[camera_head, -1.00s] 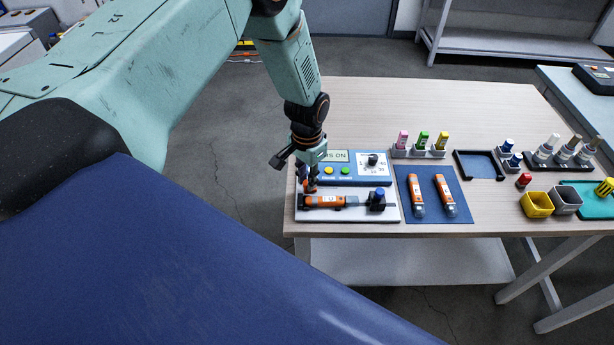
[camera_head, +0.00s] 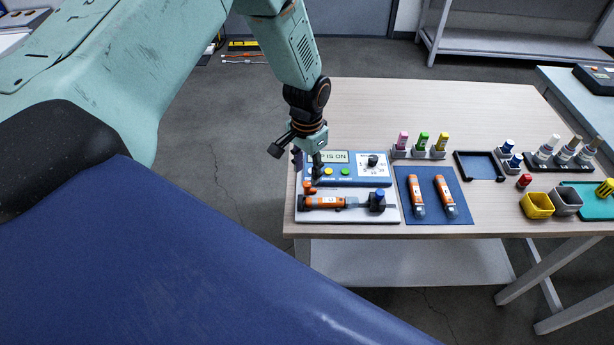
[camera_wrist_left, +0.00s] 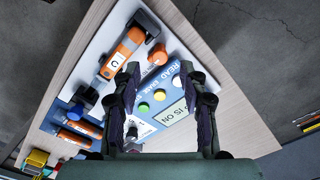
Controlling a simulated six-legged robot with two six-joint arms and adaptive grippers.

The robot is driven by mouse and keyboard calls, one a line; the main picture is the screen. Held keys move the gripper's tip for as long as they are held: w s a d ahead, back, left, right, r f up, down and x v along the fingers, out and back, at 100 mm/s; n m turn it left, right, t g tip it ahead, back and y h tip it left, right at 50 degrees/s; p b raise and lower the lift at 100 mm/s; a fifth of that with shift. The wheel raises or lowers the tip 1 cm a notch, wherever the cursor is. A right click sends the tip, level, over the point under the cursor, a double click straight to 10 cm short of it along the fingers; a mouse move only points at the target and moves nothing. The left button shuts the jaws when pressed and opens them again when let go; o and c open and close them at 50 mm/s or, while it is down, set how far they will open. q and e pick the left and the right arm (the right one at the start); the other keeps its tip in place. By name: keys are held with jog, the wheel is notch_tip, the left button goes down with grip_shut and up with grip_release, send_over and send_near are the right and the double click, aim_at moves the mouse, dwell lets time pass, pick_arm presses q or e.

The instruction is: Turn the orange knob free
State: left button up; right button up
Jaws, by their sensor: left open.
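The orange knob (camera_head: 309,187) stands on the white plate (camera_head: 340,216), at the left end of the orange tube marked C (camera_head: 325,202) lying there. My left gripper (camera_head: 308,168) is open and empty, above and behind the knob, over the left part of the blue panel (camera_head: 350,180). In the left wrist view the knob (camera_wrist_left: 157,54) shows just beyond and between my open fingertips (camera_wrist_left: 160,73), apart from them. A blue knob (camera_head: 378,195) stands at the plate's right end.
The panel has a yellow button (camera_head: 328,171), a green button (camera_head: 346,171), a black dial (camera_head: 373,160) and a display ending in "IS ON" (camera_head: 335,157). A blue mat (camera_head: 431,210) with two orange tubes lies to the right. The table's back is clear.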

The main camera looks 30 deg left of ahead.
aim_at(308, 182)
pick_arm(q)
notch_tip(308, 182, up, 8)
jog(key=shift+r, duration=0.1)
dwell(0.4)
jog(key=s+d+f+n+t+b, duration=0.1)
jog(key=s+d+f, duration=0.1)
jog(key=f, duration=0.1)
jog(key=s+d+f+t+b, duration=0.1)
jog(key=s+f, duration=0.1)
jog(key=f, duration=0.2)
jog(key=s+d+f+n+t+b, duration=0.1)
jog(key=s+d+f, duration=0.1)
jog(key=f, duration=0.2)
jog(key=shift+s+d+f+n+t+h, duration=0.1)
jog(key=shift+s+d+n+t+h, duration=0.2)
jog(key=shift+d+t+h, duration=0.1)
jog(key=s+f+g+b, duration=0.1)
jog(key=s+f, duration=0.3)
jog(key=s, duration=0.4)
jog(key=s+d+f+g+b, duration=0.1)
jog(key=s+f+b, duration=0.2)
jog(key=s, duration=0.6)
jog(key=s+f+g+b, duration=0.1)
jog(key=s+f+b, duration=0.1)
jog(key=s+f, duration=0.3)
jog(key=s, duration=0.3)
jog(key=shift+s+d+f+g+y, duration=0.15)
jog(key=shift+d+f+g+y, duration=0.15)
jog(key=shift+f+g+y, duration=0.1)
